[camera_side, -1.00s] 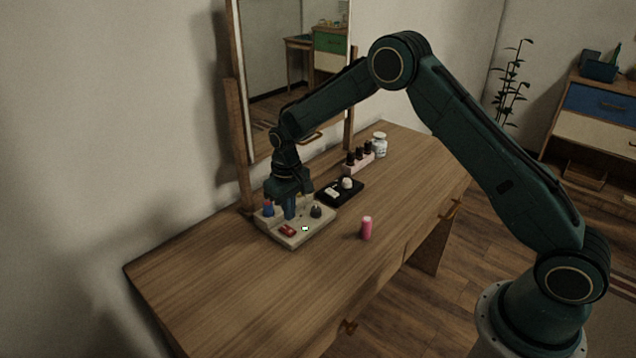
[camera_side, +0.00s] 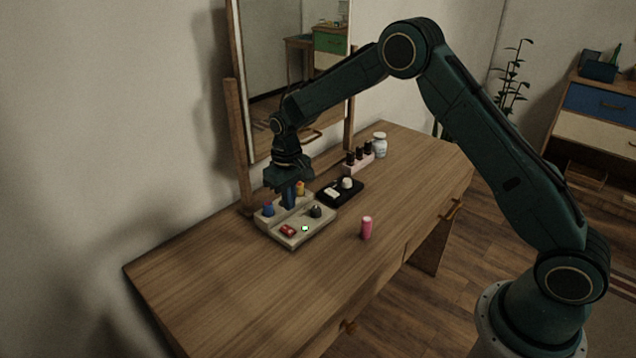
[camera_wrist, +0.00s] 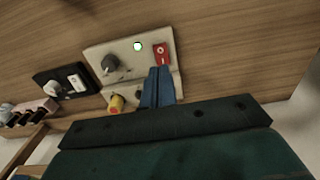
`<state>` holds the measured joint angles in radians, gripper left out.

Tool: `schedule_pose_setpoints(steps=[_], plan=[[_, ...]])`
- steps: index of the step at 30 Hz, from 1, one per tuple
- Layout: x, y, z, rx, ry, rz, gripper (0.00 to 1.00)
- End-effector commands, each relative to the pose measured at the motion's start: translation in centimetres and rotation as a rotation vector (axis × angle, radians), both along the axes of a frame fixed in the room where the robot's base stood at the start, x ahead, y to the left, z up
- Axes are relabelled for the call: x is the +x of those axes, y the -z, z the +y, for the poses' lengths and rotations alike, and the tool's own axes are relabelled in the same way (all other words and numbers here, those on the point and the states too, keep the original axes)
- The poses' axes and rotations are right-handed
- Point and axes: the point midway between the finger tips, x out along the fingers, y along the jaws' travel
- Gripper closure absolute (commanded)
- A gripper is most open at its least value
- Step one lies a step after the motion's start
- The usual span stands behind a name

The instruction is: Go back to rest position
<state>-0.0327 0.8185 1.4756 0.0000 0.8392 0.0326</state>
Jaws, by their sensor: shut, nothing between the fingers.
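My gripper (camera_side: 289,198) is shut and empty, pointing down just above the back part of a pale control panel (camera_side: 291,241). In the wrist view its blue fingers (camera_wrist: 159,78) are together in front of the panel (camera_wrist: 129,65). The panel carries a red rocker switch (camera_side: 287,231), a lit green light (camera_side: 305,228), a dark knob (camera_side: 316,211), a blue button (camera_side: 267,209) and a yellow and red knob (camera_side: 300,188). In the wrist view the blue button is hidden.
A pink cylinder (camera_side: 366,229) stands on the wooden table (camera_side: 240,290). A mirror (camera_side: 290,60) stands close behind my arm.

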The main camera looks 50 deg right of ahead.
Motion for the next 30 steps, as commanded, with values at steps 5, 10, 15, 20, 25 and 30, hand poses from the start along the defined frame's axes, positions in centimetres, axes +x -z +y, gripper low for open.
schedule_pose_setpoints(steps=[5, 10, 15, 20, 25, 30], plan=[[-0.9, -3.2, -0.2, 0.001, 0.000, -0.028, 1.00], [-2.7, -7.4, -0.3, 0.002, 0.000, -0.065, 1.00], [-5.1, -11.5, -0.5, 0.003, 0.000, -0.105, 1.00], [-7.7, -14.9, -0.7, 0.003, 0.000, -0.143, 1.00], [-10.7, -18.1, -0.9, 0.004, 0.000, -0.183, 1.00], [-14.0, -20.7, -1.1, 0.004, 0.000, -0.224, 1.00]])
